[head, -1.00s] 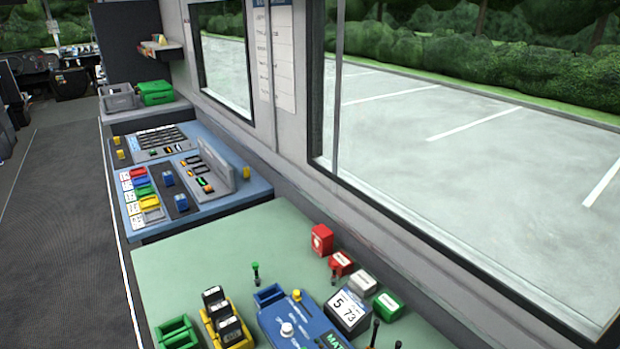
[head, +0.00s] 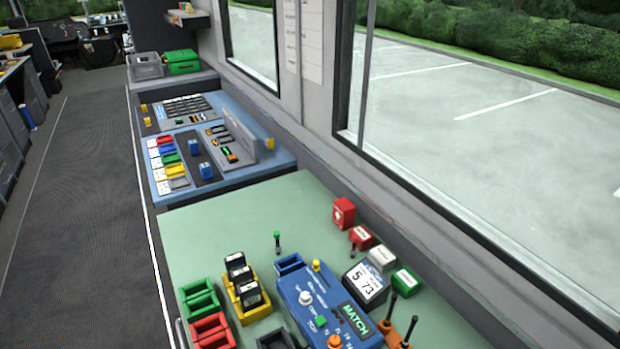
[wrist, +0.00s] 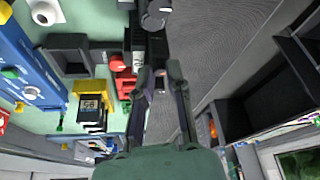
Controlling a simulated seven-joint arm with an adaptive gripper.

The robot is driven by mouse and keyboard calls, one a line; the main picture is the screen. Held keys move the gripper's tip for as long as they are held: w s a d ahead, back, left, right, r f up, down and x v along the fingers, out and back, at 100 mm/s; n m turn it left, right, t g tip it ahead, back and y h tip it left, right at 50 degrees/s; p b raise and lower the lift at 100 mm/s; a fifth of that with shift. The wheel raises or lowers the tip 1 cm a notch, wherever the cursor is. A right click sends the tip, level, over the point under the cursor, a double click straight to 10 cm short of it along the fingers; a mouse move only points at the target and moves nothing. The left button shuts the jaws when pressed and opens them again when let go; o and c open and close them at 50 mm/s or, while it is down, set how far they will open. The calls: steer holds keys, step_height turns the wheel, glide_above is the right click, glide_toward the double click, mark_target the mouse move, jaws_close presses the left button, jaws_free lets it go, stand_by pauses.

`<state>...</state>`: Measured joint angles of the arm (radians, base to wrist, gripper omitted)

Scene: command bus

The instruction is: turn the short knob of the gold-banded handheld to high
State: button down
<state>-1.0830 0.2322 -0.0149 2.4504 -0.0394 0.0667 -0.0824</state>
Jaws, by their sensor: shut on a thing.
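My gripper (wrist: 161,72) shows only in the wrist view, with two dark fingers close together. A small dark thing (wrist: 160,75) with a reddish spot is between the tips; I cannot tell which part of what it is. A dark body with a round silvery end (wrist: 155,15) lies beyond the fingers. I can make out no gold-banded handheld or short knob for certain. Several black handheld-like units (head: 240,278) stand upright in a yellow holder (head: 254,313); this holder also shows in the wrist view (wrist: 90,88).
A blue panel (head: 300,305) marked MATCH lies on the green bench (head: 225,227). Red (head: 212,330) and green (head: 200,299) trays and a black tray (wrist: 70,57) are near the holder. Two upright black rods (head: 390,306) stand at the right. The floor aisle (head: 95,230) is clear.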

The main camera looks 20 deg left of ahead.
steer(key=m+t+h, duration=0.1)
steer(key=m, duration=0.2)
steer(key=shift+s+m, duration=0.15)
steer(key=shift+m, duration=0.15)
steer(key=shift+s+a+f+m+t+h, duration=0.1)
steer(key=shift+m+t+h, duration=0.2)
steer(key=shift+m, duration=0.75)
steer(key=shift+m+t+h, duration=0.2)
steer(key=shift+m+h, duration=0.1)
steer(key=shift+m, duration=0.75)
steer(key=c, duration=1.1)
jaws_free()
steer(key=v, duration=0.7)
steer(key=shift+s+r, duration=0.1)
steer(key=shift+r, duration=0.2)
